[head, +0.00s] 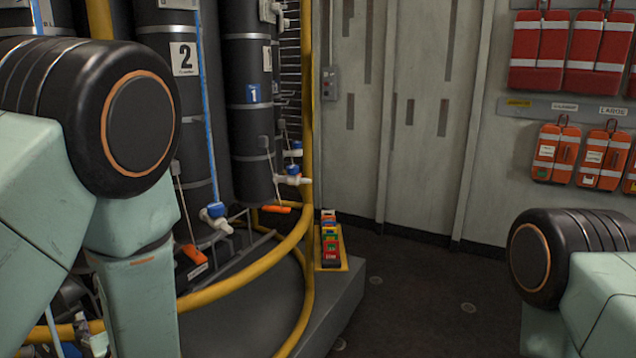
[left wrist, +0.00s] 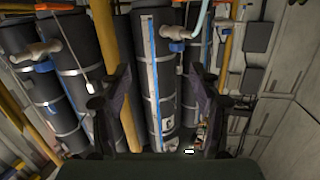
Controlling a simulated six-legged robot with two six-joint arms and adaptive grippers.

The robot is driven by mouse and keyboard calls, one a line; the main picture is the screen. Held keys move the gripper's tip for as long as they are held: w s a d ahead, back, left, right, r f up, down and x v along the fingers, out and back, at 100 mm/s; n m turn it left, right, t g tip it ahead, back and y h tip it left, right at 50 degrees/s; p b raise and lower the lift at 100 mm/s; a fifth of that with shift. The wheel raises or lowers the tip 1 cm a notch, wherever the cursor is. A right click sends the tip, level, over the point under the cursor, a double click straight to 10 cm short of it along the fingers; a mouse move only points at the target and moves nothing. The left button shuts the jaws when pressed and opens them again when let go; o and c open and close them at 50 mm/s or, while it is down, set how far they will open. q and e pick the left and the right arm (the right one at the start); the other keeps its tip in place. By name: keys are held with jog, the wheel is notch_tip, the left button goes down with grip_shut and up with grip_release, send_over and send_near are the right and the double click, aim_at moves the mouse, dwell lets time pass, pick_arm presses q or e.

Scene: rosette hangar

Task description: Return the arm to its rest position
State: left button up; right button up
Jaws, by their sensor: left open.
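My left arm (head: 110,190) is bent at the left of the head view, in front of tall dark cylinders; its gripper is not visible there. In the left wrist view my left gripper (left wrist: 160,72) is open, its two dark fingers apart with nothing between them. A dark cylinder with a blue and white stripe stands beyond the fingers. Part of my right arm (head: 575,265) shows at the right edge of the head view. My right gripper is in neither view.
Dark cylinders (head: 246,90) with valves stand on a grey plinth (head: 335,300), with a curved yellow pipe (head: 245,273) along it. A yellow tray of small coloured items (head: 331,243) lies on the plinth. Red and orange packs (head: 555,155) hang on the right wall. The floor in the middle is clear.

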pick_arm(q)
jog(key=s+d+f+m+g+h+b, duration=0.1)
jog(key=s+d+f+m+g+h, duration=0.2)
jog(key=f, duration=0.7)
jog(key=s+d+f+m+g+h+b, duration=0.1)
jog(key=s+d+f+m+h, duration=0.3)
jog(key=f, duration=0.5)
jog(key=s+d+f+g+h+b, duration=0.1)
jog(key=s+f+g, duration=0.1)
jog(key=s+f, duration=0.2)
jog(key=s+d+f+m+g+h+b, duration=0.1)
jog(key=s+f, duration=0.4)
jog(key=s, duration=0.6)
jog(key=s+d+f+g+h+b, duration=0.1)
jog(key=s+d+f+g+h, duration=0.1)
jog(key=s, duration=0.5)
notch_tip(320, 180, down, 3)
jog(key=shift+s+d+r+g+h, duration=0.1)
jog(key=shift+s+d+g+h, duration=0.3)
jog(key=shift+g, duration=0.7)
